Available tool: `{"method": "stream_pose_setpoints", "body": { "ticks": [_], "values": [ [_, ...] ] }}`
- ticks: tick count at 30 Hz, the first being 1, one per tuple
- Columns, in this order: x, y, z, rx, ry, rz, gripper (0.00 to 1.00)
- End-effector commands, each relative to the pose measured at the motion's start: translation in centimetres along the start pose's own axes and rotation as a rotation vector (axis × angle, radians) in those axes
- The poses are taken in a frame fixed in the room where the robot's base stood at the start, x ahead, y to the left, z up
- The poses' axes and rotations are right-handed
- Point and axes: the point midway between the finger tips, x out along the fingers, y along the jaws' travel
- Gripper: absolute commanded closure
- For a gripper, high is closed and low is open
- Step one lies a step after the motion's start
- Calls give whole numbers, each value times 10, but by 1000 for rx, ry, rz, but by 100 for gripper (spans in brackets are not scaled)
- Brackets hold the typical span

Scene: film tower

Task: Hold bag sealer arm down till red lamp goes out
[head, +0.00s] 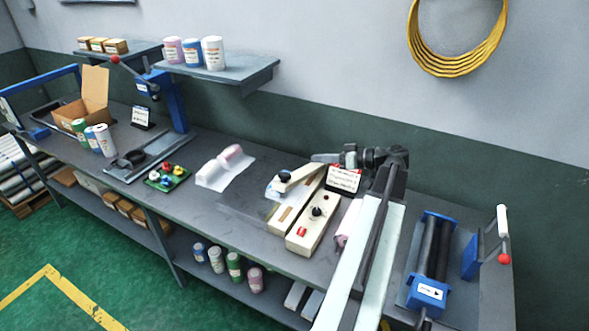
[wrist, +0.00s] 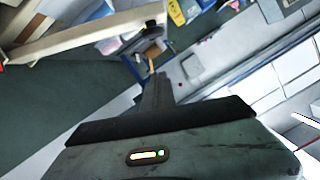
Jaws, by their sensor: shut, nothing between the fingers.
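The bag sealer (head: 306,228) is a cream unit on the bench in the head view. Its cream sealer arm (head: 303,177) has a black knob (head: 284,177) at the near-left end and stands raised at a slant. A red lamp or button (head: 302,232) shows red on the sealer's front face, below a black dial (head: 317,211). My gripper (head: 322,158) is behind and above the arm's far end, apart from the knob. In the wrist view my gripper (wrist: 156,82) is shut and empty. A cream bar (wrist: 80,38), probably the sealer arm, crosses the upper left.
A sign card (head: 344,180) stands just behind the sealer, near my wrist. A blue roller machine (head: 430,285) is at right. A wall shelf (head: 225,72) holds cans above.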

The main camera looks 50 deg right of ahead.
Motion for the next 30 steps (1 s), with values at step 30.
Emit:
{"method": "stream_pose_setpoints", "body": {
  "ticks": [30],
  "values": [
    [109,0,40,1,0,1,100]
  ]
}}
